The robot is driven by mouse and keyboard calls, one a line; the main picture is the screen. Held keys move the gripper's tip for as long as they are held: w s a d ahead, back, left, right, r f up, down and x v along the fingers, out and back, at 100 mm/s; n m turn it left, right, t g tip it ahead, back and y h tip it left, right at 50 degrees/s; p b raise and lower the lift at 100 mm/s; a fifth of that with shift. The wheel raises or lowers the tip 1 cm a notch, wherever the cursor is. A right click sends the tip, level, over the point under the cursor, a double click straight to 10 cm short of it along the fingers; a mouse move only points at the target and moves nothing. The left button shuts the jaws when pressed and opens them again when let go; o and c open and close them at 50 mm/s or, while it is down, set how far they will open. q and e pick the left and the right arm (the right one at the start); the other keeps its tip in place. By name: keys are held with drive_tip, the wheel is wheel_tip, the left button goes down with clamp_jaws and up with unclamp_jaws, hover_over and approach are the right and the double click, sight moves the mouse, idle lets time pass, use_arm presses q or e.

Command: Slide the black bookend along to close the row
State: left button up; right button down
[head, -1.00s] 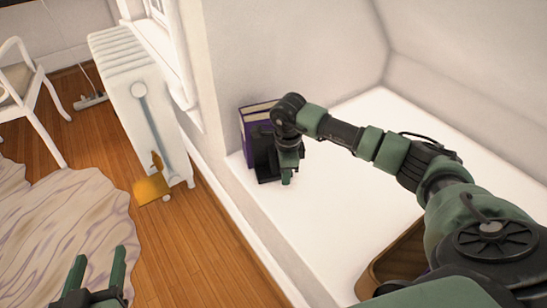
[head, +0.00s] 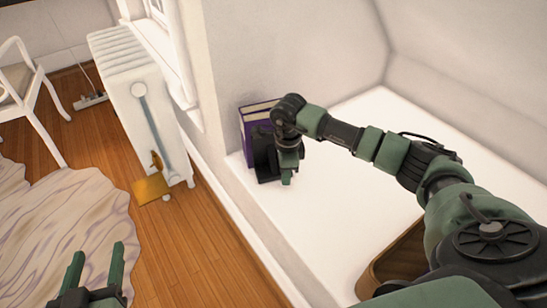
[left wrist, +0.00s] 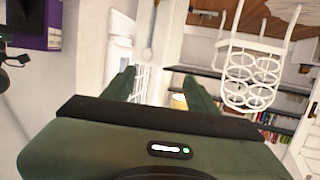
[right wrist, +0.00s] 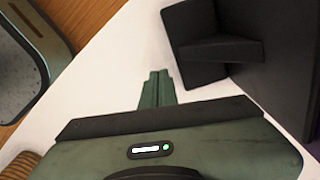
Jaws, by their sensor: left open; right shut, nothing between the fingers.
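My right gripper (head: 288,180) is shut and empty, low over the ledge beside the bookend. In the right wrist view its closed fingertips (right wrist: 157,84) are close to the bookend (right wrist: 205,45); I cannot tell whether they touch. My left gripper (head: 95,268) is open and empty, away from the ledge over the floor side. In the left wrist view a purple book (left wrist: 30,28) shows at upper left.
The white ledge (head: 330,210) is clear in its middle. A brown wooden tray (head: 385,268) sits near its front, partly behind my right arm. A wall rises behind the ledge. A white radiator (head: 140,100), chair (head: 30,85) and rug (head: 50,220) are at the left.

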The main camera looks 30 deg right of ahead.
drive_tip(key=shift+f, duration=0.4)
drive_tip(key=shift+f+b, duration=0.35)
drive_tip(key=shift+b, duration=0.1)
use_arm(q)
drive_tip(key=r+t, duration=0.1)
drive_tip(key=r, duration=0.2)
drive_tip(key=w+d+r+t, duration=0.1)
drive_tip(key=r, duration=0.1)
drive_tip(key=shift+t+h, duration=0.3)
drive_tip(key=shift+h, duration=0.1)
use_arm(e)
drive_tip(key=shift+w, duration=0.1)
